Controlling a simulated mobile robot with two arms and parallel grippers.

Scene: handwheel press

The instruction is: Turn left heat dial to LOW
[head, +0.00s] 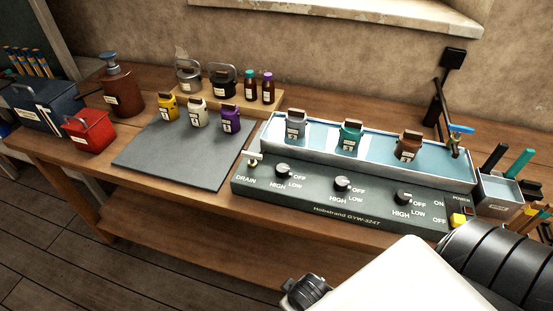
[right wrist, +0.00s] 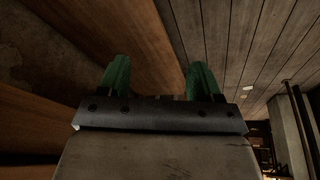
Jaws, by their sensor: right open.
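In the head view my right arm comes in at the bottom right, well short of the dial. My left gripper is not in view.
A middle dial (head: 342,183) and a right dial (head: 404,196) sit on the same panel, with a drain valve (head: 253,160) at its left end. Jars stand in the water bath. A grey mat (head: 175,155) lies left. A pen holder (head: 499,192) stands right.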

